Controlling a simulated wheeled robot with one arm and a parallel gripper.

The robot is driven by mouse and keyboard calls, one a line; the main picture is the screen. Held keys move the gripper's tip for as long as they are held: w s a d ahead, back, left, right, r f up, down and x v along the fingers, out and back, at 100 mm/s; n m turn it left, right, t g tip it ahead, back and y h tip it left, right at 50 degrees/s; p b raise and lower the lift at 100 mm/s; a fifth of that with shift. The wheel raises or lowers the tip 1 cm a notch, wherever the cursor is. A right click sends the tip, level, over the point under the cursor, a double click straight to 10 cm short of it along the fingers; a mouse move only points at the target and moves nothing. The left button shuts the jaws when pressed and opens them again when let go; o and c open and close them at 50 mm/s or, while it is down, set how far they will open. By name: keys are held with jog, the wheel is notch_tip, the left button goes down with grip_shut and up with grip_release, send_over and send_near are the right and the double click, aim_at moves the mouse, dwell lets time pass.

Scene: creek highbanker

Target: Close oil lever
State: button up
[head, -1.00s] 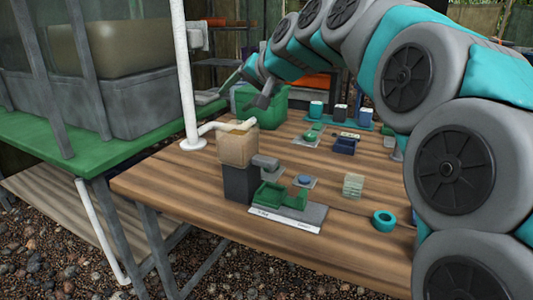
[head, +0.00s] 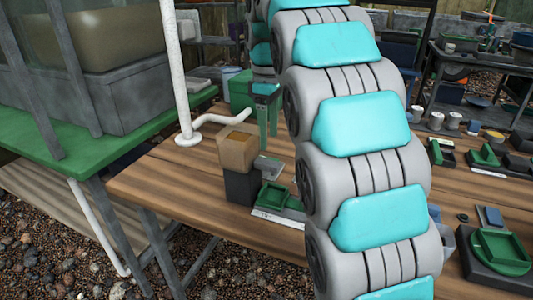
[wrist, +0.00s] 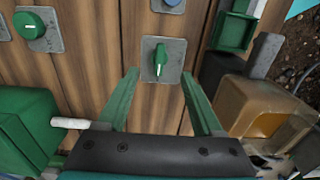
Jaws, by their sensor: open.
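A small green lever (wrist: 161,60) on a square grey plate (wrist: 176,48) shows in the wrist view, its handle pointing up and down in the picture. I see no readable label on it. My gripper (wrist: 158,82) is open, its two green fingers spread left and right of the lever's plate. The fingers appear apart from the lever, and nothing is between them. In the head view my gripper (head: 268,125) points down over the table behind the tan box, and my arm hides the lever.
A round green knob (wrist: 30,30) is at the upper left and a blue knob (wrist: 172,3) at the top edge. The tan box (head: 238,150) stands close on the gripper's right in the wrist view, a green bin (wrist: 35,125) on its left. A white pipe (head: 222,121) runs near the box.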

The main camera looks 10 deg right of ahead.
jog(key=shift+f, duration=3.35)
jog(key=shift+c, duration=0.2)
grip_shut()
